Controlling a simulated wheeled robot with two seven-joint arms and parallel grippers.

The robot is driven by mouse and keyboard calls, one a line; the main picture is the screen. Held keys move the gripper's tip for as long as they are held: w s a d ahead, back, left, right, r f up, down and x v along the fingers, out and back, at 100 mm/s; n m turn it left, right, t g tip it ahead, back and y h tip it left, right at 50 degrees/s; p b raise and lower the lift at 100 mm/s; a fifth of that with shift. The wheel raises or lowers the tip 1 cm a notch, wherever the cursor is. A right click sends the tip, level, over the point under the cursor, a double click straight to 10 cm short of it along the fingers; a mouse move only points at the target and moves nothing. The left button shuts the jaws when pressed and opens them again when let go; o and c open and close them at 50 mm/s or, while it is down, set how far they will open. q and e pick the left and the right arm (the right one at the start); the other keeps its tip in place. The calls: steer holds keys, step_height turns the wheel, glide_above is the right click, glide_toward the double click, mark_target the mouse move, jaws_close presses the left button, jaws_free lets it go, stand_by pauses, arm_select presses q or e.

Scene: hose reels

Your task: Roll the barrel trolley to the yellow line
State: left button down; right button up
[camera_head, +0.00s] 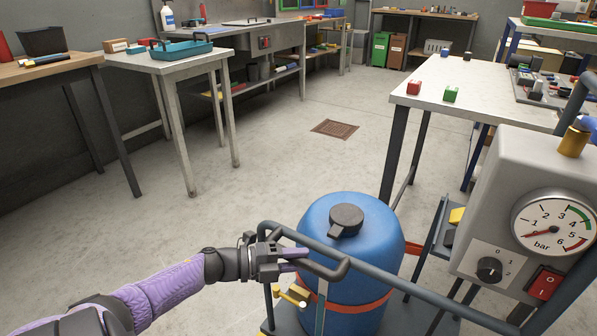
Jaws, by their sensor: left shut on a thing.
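The barrel trolley carries a blue barrel (365,230) with a black cap and a red strap, low in the middle of the head view. Its dark tubular handle (335,272) runs in front of the barrel. My left gripper (285,258) comes in from the left and is shut on the handle at its left end, beside the barrel. The trolley's lower part is cut off by the frame. No yellow line can be made out on the floor. My right gripper is not in view.
A grey gauge box (500,215) stands close on the right. A white-topped table (470,90) stands ahead right, and a bench (175,60) at the left. Grey floor with a brown drain grate (335,128) lies clear between them. Green and brown bins (380,48) stand far back.

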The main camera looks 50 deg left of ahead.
arm_select(q)
steer(key=shift+c, duration=2)
jaws_free()
steer(key=shift+w, duration=0.1)
steer(key=p+v, duration=0.2)
steer(key=v, duration=0.8)
steer(key=shift+p, duration=0.4)
